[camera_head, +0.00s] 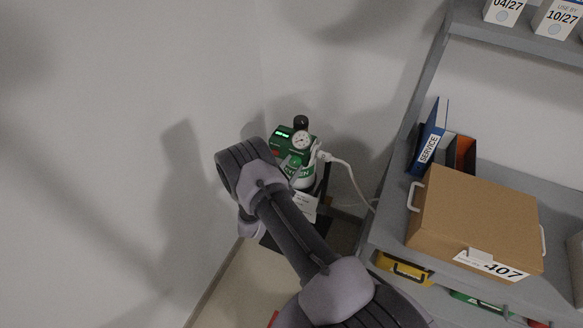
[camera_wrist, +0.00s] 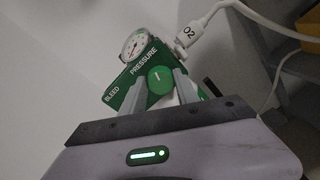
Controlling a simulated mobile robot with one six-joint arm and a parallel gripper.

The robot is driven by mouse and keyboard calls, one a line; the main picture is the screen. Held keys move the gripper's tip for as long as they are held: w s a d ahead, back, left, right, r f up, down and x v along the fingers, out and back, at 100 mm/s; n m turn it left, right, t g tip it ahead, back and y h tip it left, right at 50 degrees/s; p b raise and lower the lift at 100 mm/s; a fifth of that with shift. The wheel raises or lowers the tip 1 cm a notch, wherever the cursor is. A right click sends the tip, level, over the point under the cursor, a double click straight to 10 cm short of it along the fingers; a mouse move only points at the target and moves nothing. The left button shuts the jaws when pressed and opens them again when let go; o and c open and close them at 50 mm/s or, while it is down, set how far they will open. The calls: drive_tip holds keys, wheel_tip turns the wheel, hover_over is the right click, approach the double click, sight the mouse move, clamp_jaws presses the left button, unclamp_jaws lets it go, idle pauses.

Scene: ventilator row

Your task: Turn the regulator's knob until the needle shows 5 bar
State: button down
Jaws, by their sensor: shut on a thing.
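The regulator is a green panel (camera_wrist: 122,90) marked PRESSURE and BLEED in the wrist view. Its round green knob (camera_wrist: 160,79) has a white line on its face. My gripper (camera_wrist: 160,88) has one finger on each side of this knob and is shut on it. The round white gauge (camera_wrist: 135,46) sits just above the panel; its needle and scale are too small to read surely. In the head view the gauge (camera_head: 301,140) shows beside the green unit (camera_head: 284,135), while my arm covers part of the regulator.
A white plug marked O2 (camera_wrist: 189,34) and its hose run close to the right of the knob. In the head view a grey shelf (camera_head: 391,215) stands at right with a cardboard box (camera_head: 475,215) and a blue SERVICE binder (camera_head: 430,140). A bare wall is at left.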

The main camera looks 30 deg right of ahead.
drive_tip(key=m+b, duration=0.1)
drive_tip(key=m, duration=0.2)
drive_tip(key=shift+f+m, duration=0.15)
drive_tip(key=shift+m, duration=0.15)
drive_tip(key=m+b, duration=0.1)
drive_tip(key=m, duration=0.2)
drive_tip(key=shift+s+y, duration=0.1)
drive_tip(key=shift+y, duration=0.2)
drive_tip(key=m+b, duration=0.2)
drive_tip(key=m, duration=0.4)
drive_tip(key=shift+f+t, duration=0.15)
drive_tip(key=shift+t, duration=0.15)
drive_tip(key=m+b, duration=0.2)
drive_tip(key=m, duration=0.1)
drive_tip(key=shift+d+m, duration=0.1)
drive_tip(key=shift+m, duration=0.3)
drive_tip(key=m+b, duration=0.2)
drive_tip(key=m, duration=0.1)
drive_tip(key=shift+f+y, duration=0.15)
drive_tip(key=shift+y, duration=0.15)
drive_tip(key=shift+m+t+b, duration=0.4)
drive_tip(key=shift+m+b, duration=1.15)
drive_tip(key=shift+m, duration=1.05)
drive_tip(key=c, duration=0.9)
unclamp_jaws()
